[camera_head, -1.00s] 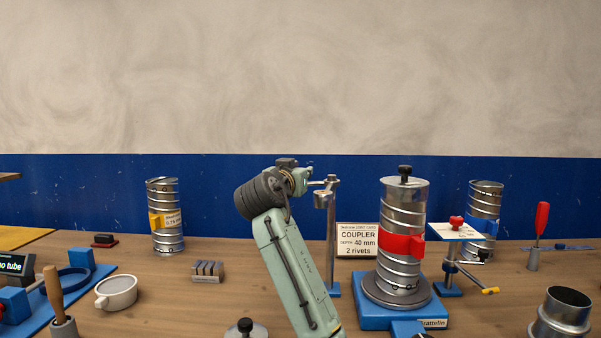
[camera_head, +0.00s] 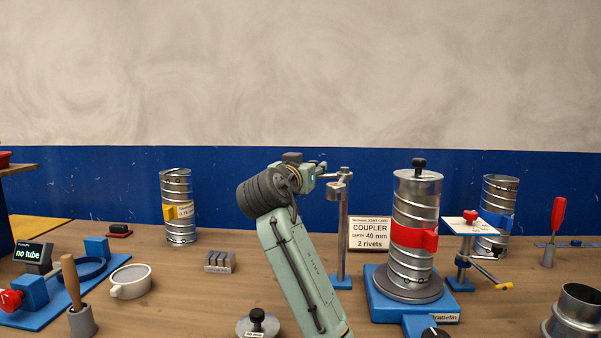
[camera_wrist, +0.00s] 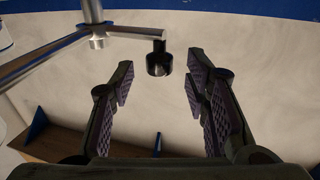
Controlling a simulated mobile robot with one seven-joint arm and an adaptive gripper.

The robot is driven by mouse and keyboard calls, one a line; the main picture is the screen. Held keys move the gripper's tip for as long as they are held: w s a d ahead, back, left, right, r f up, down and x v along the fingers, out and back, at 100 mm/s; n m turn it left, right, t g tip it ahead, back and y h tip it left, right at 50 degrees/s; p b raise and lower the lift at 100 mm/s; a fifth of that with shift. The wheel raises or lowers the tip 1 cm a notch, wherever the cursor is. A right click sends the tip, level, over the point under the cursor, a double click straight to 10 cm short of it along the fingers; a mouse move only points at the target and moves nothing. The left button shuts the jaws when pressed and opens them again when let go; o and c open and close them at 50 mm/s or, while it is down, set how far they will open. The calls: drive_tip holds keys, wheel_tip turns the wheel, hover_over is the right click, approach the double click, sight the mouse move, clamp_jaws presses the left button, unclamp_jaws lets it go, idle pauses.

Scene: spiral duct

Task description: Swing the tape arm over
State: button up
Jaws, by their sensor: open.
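A silver post (camera_head: 342,235) with a short side arm (camera_head: 334,175) at its top stands just right of my wrist, likely the tape arm. In the wrist view the post (camera_wrist: 93,12) enters from the top, with a thin rod (camera_wrist: 130,32) reaching right to a black knob (camera_wrist: 158,62). My gripper (camera_wrist: 158,75) is open, its padded fingers on either side of the knob's line; I see no contact. In the head view my gripper is mostly hidden by my own wrist. A spiral duct (camera_head: 414,213) with a red band (camera_head: 413,236) stands upright on a blue base (camera_head: 375,305).
A coupler sign (camera_head: 371,234) stands behind the post. A small stand with a yellow-tipped lever (camera_head: 503,286) is right of the duct. More ducts (camera_head: 178,228) (camera_head: 497,195) stand at the back. A grey block (camera_head: 219,262) and a white cup (camera_head: 132,281) lie left.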

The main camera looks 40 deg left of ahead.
drive_tip(key=v, duration=0.8)
drive_tip(key=shift+s, duration=0.15)
